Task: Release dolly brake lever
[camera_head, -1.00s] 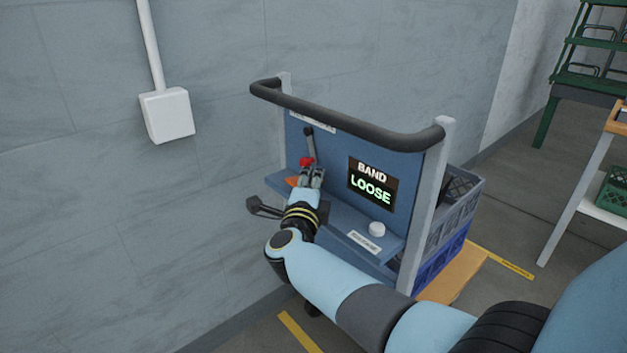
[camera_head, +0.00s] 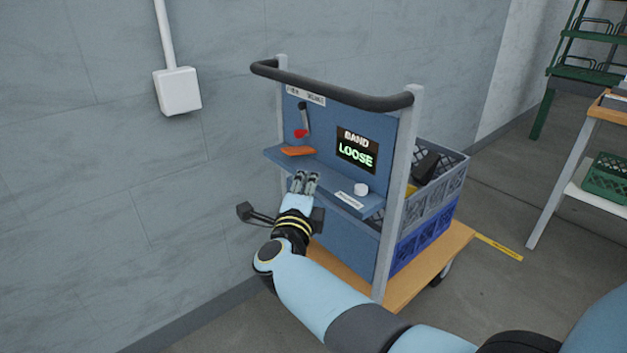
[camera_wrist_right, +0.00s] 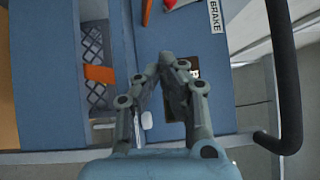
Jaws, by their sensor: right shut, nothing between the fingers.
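The dolly's blue panel (camera_head: 320,125) stands upright at mid-picture. On its upper left is the brake lever (camera_head: 304,117), a grey bar with a dark top end and a red part (camera_head: 300,134) at its lower end. In the right wrist view the red part (camera_wrist_right: 146,12) shows at the top edge, beside a label reading BRAKE (camera_wrist_right: 215,16). My right gripper (camera_head: 304,180) is shut and empty, in front of the shelf and below the lever, apart from it. It also shows in the right wrist view (camera_wrist_right: 169,66). My left gripper is not in view.
The panel's shelf (camera_head: 325,180) carries an orange piece (camera_head: 298,151) and a white knob (camera_head: 361,189). A display (camera_head: 357,151) reads BAND LOOSE. A dark handle bar (camera_head: 335,90) runs along the top. Crates (camera_head: 425,215) stand behind the panel; the wall (camera_head: 110,220) is at left.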

